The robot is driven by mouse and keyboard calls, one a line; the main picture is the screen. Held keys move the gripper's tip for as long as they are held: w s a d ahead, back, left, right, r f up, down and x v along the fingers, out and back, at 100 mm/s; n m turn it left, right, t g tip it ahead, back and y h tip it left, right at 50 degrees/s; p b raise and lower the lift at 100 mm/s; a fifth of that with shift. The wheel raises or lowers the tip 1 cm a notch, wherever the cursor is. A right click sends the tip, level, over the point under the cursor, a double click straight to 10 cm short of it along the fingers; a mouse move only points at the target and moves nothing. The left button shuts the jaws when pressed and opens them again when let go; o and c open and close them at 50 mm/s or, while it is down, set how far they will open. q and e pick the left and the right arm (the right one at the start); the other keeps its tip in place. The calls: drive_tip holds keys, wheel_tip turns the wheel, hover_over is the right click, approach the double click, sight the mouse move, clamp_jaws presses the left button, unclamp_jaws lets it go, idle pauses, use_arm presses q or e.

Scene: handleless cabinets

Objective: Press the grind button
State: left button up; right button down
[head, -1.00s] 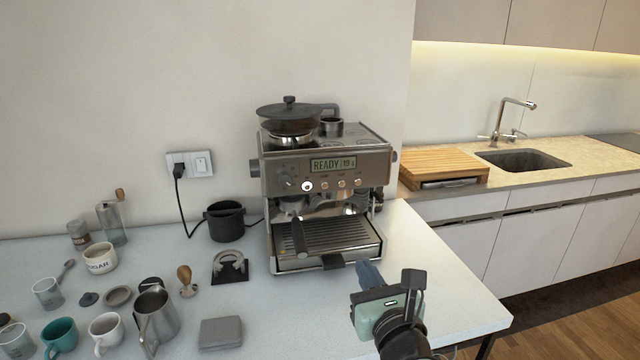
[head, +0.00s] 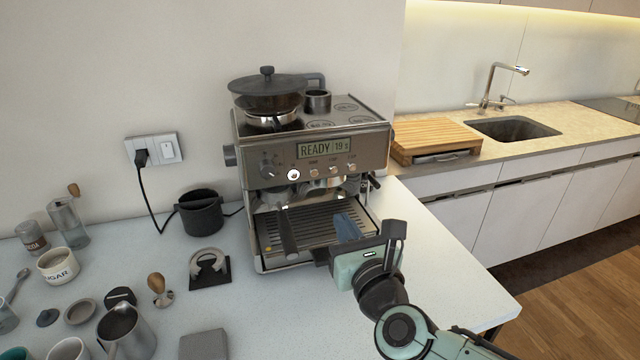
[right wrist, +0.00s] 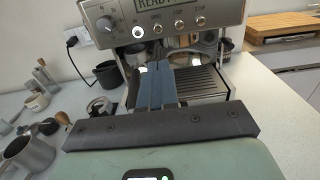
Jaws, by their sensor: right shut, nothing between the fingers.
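The espresso machine (head: 318,150) stands on the pale counter, its display reading READY 19 s. Its front panel has a knob (head: 267,171), a round button lit white (head: 294,174) and several small round buttons (head: 333,169) to the right. The right wrist view shows the lit button (right wrist: 138,31) too. My right gripper (head: 345,222) is shut and empty, its blue fingers (right wrist: 156,70) in front of the drip tray, below the buttons and apart from them. My left gripper is out of view.
A portafilter handle (head: 288,235) juts out at the machine's front, left of my fingers. A black knock box (head: 201,214), a tamper (head: 158,288), a steel pitcher (head: 127,332) and cups are to the left. The counter right of the machine is clear.

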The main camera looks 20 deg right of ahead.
sight(317, 175)
drive_tip(key=w+p, duration=0.1)
drive_tip(key=w, duration=0.3)
drive_tip(key=w+p, duration=0.1)
drive_tip(key=w, duration=0.4)
drive_tip(key=w+p, duration=0.1)
drive_tip(key=w, duration=0.4)
drive_tip(key=shift+a, duration=0.25)
drive_tip(key=shift+w+f+b, duration=0.1)
drive_tip(key=shift+w+b, duration=0.3)
drive_tip(key=shift+w, duration=0.1)
drive_tip(key=shift+d+r, duration=0.1)
drive_tip(key=shift+r, duration=0.15)
